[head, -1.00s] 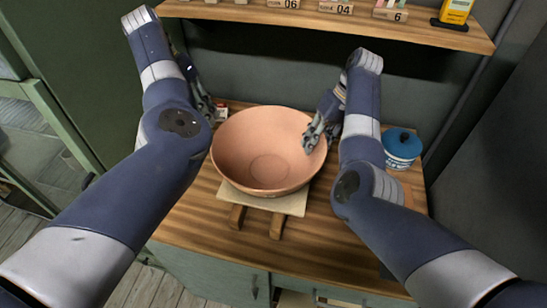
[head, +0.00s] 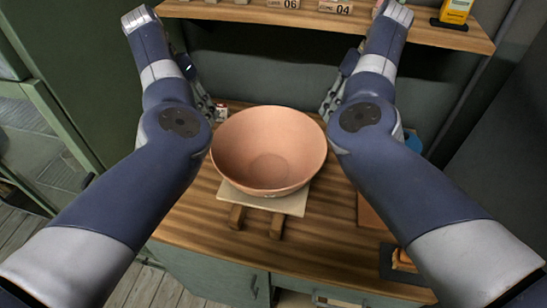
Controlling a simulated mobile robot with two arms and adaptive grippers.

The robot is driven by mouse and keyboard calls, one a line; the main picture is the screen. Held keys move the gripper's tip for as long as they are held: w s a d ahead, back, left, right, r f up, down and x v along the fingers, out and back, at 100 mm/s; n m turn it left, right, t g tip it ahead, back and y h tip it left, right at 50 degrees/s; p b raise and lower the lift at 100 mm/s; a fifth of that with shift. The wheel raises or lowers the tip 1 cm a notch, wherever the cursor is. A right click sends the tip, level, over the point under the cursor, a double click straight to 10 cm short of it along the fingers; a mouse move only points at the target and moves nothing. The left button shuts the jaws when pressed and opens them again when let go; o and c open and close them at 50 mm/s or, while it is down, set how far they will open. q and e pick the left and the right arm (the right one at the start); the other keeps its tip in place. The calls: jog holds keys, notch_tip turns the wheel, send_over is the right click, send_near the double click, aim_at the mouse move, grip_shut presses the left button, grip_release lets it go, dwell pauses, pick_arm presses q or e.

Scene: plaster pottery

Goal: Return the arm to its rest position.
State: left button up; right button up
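My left gripper (head: 203,103) is at the left, behind the bowl's left rim and partly hidden by my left arm. My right gripper (head: 328,104) is at the right, just beyond the bowl's right rim, partly hidden by my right arm. Both look clear of the bowl, and the fingers are too small and covered to tell open from shut. A large pinkish clay bowl (head: 270,150) stands upright and empty between my arms. It rests on a pale square board (head: 290,203) over wooden supports on the wooden counter.
A wooden shelf (head: 400,32) with numbered blocks and a yellow item (head: 455,11) runs above, close to my forearms. A blue-lidded pot (head: 413,142) is mostly hidden behind my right arm. A dark tray (head: 390,262) lies at the counter's front right. Bare counter lies left of the board.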

jog(key=shift+d+r, duration=0.2)
jog(key=shift+r, duration=0.3)
